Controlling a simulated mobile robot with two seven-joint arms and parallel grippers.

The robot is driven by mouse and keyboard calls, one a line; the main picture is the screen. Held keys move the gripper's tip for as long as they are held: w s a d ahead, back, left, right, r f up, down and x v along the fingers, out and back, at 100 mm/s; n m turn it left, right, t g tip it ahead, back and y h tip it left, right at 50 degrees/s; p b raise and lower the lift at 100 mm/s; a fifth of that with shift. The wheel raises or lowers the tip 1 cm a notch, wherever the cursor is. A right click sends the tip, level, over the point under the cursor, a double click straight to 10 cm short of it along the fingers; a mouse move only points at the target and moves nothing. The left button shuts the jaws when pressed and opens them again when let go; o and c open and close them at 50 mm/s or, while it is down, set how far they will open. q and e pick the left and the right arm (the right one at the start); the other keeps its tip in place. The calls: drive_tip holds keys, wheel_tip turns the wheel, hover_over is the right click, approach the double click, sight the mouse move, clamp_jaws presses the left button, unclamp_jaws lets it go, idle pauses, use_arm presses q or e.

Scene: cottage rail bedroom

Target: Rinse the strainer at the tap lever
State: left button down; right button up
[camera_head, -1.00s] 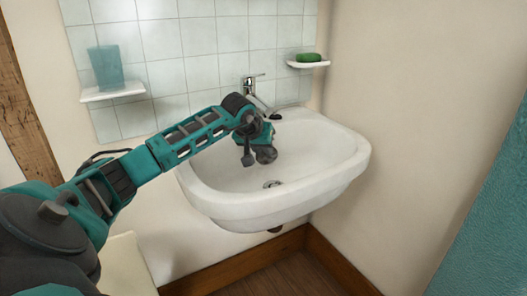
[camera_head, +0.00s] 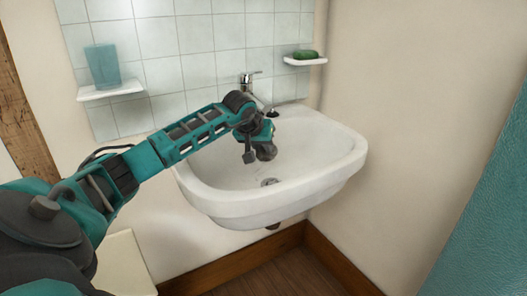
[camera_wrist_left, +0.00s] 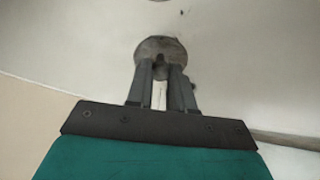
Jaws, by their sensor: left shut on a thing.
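My left gripper (camera_head: 270,118) is inside the white basin, just below the chrome tap (camera_head: 250,84) and its lever. In the left wrist view its two dark fingers (camera_wrist_left: 162,78) are shut on a round grey piece, which looks like the strainer (camera_wrist_left: 152,47). The strainer lies at the fingertips against the pale basin behind. I see no water running. My right gripper is not in view.
The washbasin (camera_head: 335,160) has a drain (camera_head: 269,182) at its bottom. A left shelf (camera_head: 110,93) holds a teal cup (camera_head: 102,66). A right shelf (camera_head: 303,62) holds a green soap (camera_head: 305,54). A teal surface (camera_head: 490,210) stands at the right. The basin's right side is clear.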

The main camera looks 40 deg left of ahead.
use_arm(q)
drive_tip(key=shift+w+d, duration=0.15)
drive_tip(key=shift+s+a, duration=0.4)
drive_tip(key=shift+s, duration=0.1)
drive_tip(key=shift+w+d, duration=0.1)
drive_tip(key=shift+w, duration=0.05)
drive_tip(key=shift+w+d, duration=0.3)
drive_tip(key=shift+w, duration=0.05)
idle(0.4)
drive_tip(key=s+d+p, duration=0.1)
drive_tip(key=s+d, duration=0.4)
drive_tip(key=d, duration=0.1)
idle(0.6)
